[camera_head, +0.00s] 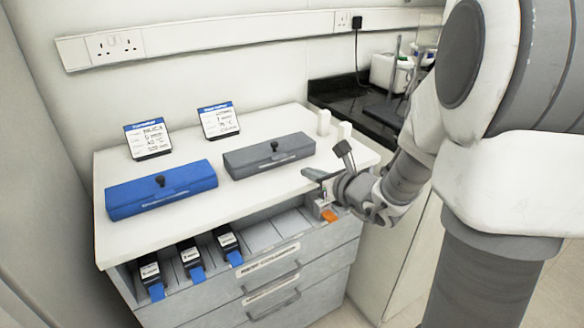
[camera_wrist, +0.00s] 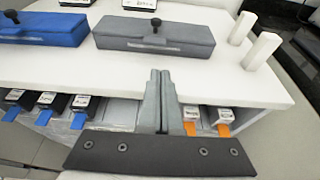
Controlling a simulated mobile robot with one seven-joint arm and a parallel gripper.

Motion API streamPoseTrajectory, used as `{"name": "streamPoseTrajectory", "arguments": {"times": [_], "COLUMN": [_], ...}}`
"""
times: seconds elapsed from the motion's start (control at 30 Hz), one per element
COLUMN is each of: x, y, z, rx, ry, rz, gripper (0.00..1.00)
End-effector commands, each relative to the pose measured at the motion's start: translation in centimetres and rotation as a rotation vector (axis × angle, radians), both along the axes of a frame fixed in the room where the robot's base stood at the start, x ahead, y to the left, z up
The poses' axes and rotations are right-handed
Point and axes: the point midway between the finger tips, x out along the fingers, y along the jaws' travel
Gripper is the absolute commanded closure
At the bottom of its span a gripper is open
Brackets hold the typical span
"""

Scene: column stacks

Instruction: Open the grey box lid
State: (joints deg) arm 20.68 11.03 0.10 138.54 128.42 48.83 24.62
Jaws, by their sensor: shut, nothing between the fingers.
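The grey box (camera_head: 268,156) lies on the white worktop with its lid down. A black knob (camera_head: 274,146) stands on the lid. In the wrist view the grey box (camera_wrist: 155,38) is at the top, beyond my fingers, with its knob (camera_wrist: 156,23) upright. My gripper (camera_head: 312,174) is to the right of and in front of the box, near the worktop's front edge and apart from the box. In the wrist view my gripper (camera_wrist: 160,75) has its two fingers together, with nothing between them.
A blue box (camera_head: 162,190) with a similar knob is left of the grey box. Two label cards (camera_head: 148,138) stand behind. Two white posts (camera_head: 324,122) stand to the right.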

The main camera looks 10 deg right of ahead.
Motion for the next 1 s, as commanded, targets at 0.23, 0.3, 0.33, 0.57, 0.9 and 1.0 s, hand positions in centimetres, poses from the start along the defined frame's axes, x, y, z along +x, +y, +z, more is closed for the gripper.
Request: {"name": "streamPoseTrajectory", "arguments": {"times": [0.23, 0.3, 0.33, 0.57, 0.9, 1.0], "x": [2.3, 3.5, 4.1, 7.5, 9.0, 9.0], "y": [0.7, 1.1, 1.2, 2.3, 2.8, 2.8], "z": [-1.1, -1.6, -1.8, -3.0, -3.3, -3.3], "rx": [0.006, 0.006, 0.006, 0.005, 0.005, 0.005], "ry": [0.001, 0.002, 0.002, 0.002, 0.0, 0.0], "rz": [-0.003, -0.004, -0.004, -0.005, -0.005, -0.005], "gripper": [1.0, 1.0, 1.0, 1.0, 1.0, 1.0]}}
